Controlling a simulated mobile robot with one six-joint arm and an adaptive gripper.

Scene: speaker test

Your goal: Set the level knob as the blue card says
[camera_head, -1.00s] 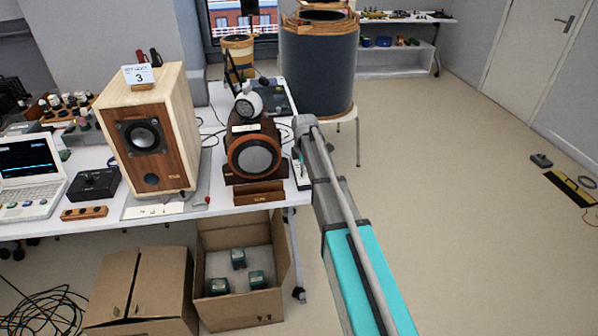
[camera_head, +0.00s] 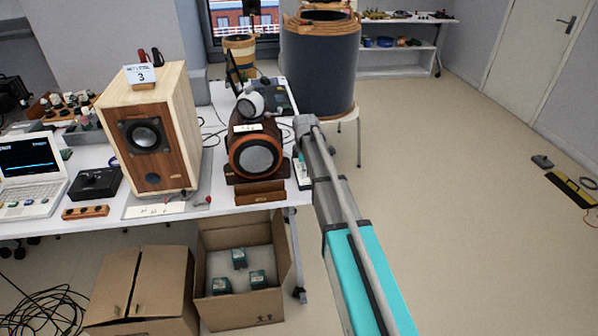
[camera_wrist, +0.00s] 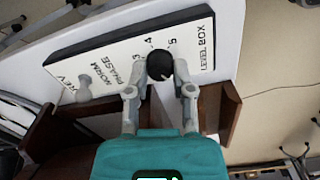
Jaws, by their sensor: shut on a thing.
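The blue-edged card (camera_head: 141,76) stands on top of the wooden speaker in the head view and shows a large 3. The level box (camera_wrist: 112,68) fills the upper part of the wrist view, a white panel with dark edges. Its black round level knob (camera_wrist: 160,64) sits by the printed numbers, with 4 and 5 readable nearby. My gripper (camera_wrist: 161,75) is shut on the knob, one finger on each side. The knob's pointer setting cannot be made out. In the head view the level box (camera_head: 303,173) shows beside the round speaker; my gripper's fingers are not clear there.
A grey phase lever (camera_wrist: 83,88) stands on the same panel. The round wooden speaker (camera_head: 255,157) is close left of the box. The wooden speaker (camera_head: 150,130), black box (camera_head: 95,184) and laptop (camera_head: 30,175) stand farther left.

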